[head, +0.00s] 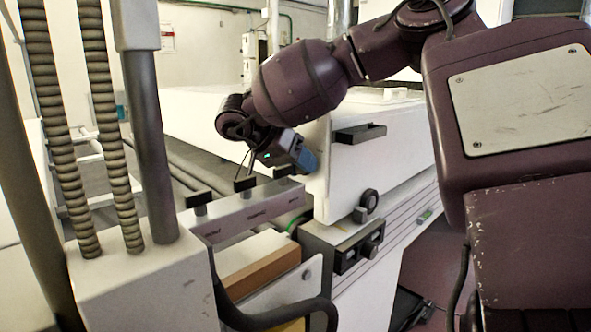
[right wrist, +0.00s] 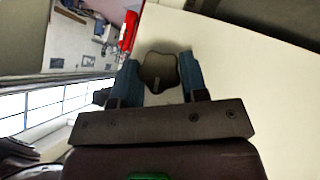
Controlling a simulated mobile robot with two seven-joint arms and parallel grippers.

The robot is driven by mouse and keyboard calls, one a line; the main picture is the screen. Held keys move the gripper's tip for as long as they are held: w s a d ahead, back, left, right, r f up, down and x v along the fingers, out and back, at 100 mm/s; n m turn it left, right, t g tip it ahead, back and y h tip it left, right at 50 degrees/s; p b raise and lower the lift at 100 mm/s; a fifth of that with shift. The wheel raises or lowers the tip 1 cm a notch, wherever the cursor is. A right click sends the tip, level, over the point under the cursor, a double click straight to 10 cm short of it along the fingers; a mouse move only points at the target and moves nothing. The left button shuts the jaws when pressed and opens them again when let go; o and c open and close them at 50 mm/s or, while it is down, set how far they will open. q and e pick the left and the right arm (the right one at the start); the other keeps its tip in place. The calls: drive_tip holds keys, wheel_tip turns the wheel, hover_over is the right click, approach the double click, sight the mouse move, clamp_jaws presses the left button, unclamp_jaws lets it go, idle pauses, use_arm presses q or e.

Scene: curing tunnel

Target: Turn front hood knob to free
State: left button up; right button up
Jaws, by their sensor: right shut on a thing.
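The front hood knob (right wrist: 160,72) is a dark, lobed knob with a paler mark on its face, seen in the right wrist view. It sits between the two blue fingers of my right gripper (right wrist: 160,82), which is shut on it. In the head view my right gripper (head: 305,158) is at the left end of the white hood (head: 400,155), and the knob is hidden there. I cannot read which setting the knob is at. My left gripper is not in view.
A dark handle (head: 360,133) and a round black knob (head: 369,200) stick out from the hood's side. A metal rail (head: 240,212) with several black-topped pieces lies below my right gripper. A control box (head: 360,250) and ribbed hoses (head: 105,130) stand nearby.

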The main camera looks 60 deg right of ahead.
drive_tip(key=shift+w+f+n+g+b, duration=0.15)
drive_tip(key=shift+n+g+b, duration=0.15)
drive_tip(key=shift+g, duration=0.3)
drive_tip(key=shift+w+f+n+g+b, duration=0.1)
drive_tip(key=shift+n+g+b, duration=0.2)
drive_tip(key=shift+g, duration=0.3)
drive_tip(key=shift+n+g+b, duration=0.3)
drive_tip(key=shift+n+g, duration=0.1)
drive_tip(key=shift+g, duration=0.1)
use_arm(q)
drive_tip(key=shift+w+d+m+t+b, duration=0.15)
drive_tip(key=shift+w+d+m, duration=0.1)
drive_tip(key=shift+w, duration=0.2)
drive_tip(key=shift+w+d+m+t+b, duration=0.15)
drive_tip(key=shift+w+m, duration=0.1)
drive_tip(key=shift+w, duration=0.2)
use_arm(e)
drive_tip(key=shift+r+n+g, duration=0.1)
drive_tip(key=shift+n+g, duration=0.6)
drive_tip(key=shift+g, duration=0.5)
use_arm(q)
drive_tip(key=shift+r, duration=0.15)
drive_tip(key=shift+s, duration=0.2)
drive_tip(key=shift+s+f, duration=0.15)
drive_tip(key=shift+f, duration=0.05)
use_arm(e)
drive_tip(key=o, duration=0.9)
